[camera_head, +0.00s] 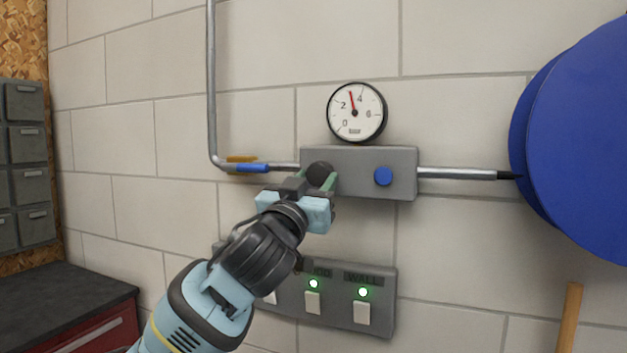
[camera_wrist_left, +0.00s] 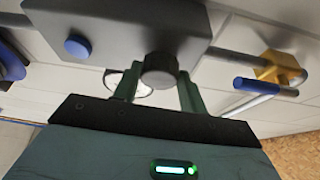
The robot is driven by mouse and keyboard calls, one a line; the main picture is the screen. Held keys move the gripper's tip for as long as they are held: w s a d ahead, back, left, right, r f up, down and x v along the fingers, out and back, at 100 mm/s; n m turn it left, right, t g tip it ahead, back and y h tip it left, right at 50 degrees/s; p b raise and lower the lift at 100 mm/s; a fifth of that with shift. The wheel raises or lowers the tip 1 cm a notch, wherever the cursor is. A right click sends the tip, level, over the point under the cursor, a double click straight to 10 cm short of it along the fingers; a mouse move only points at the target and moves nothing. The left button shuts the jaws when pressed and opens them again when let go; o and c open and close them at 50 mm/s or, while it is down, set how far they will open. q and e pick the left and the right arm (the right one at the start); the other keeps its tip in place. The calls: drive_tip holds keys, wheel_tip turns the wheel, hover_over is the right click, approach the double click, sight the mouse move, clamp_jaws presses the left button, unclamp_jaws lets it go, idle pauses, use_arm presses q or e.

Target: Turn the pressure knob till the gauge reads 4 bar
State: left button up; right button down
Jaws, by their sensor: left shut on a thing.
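The round gauge (camera_head: 357,112) sits above a grey regulator box (camera_head: 350,158) on the wall. Its red needle points slightly left of straight up, between 2 and 4, a little nearer 4. The black pressure knob (camera_head: 319,173) is at the box's left part. My left gripper (camera_head: 319,184) is shut on it, coming from below left. In the left wrist view the knob (camera_wrist_left: 159,70) is between the two green fingers (camera_wrist_left: 160,92), and the gauge (camera_wrist_left: 140,85) is partly hidden behind it. My right gripper is not in view.
A blue button (camera_head: 383,176) is to the knob's right on the box. A yellow valve with a blue handle (camera_head: 252,168) is on the pipe at left. A switch panel (camera_head: 375,300) with green lights is below, and a big blue reel (camera_head: 585,140) is at right.

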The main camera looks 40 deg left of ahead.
use_arm(q)
drive_tip(key=m+h+p, duration=0.1)
drive_tip(key=m, duration=0.1)
drive_tip(key=m+h+p, duration=0.1)
drive_tip(key=m, duration=0.1)
drive_tip(key=r+m+h+p, duration=0.1)
drive_tip(key=m, duration=0.1)
drive_tip(key=shift+s+a+p, duration=0.25)
drive_tip(key=shift+p, duration=0.1)
drive_tip(key=shift+f+m, duration=0.15)
drive_tip(key=shift+m, duration=0.25)
drive_tip(key=shift+w+f+m+h+p, duration=0.15)
drive_tip(key=shift+m+h+p, duration=0.15)
drive_tip(key=shift+m+h, duration=0.4)
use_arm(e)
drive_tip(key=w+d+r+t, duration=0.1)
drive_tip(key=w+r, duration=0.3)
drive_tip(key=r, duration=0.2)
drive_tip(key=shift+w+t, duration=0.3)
use_arm(q)
drive_tip(key=shift+f+m+g, duration=0.1)
drive_tip(key=shift+m+g, duration=0.2)
drive_tip(key=shift+m, duration=0.1)
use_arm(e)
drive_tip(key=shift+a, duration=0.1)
use_arm(q)
drive_tip(key=o, duration=1)
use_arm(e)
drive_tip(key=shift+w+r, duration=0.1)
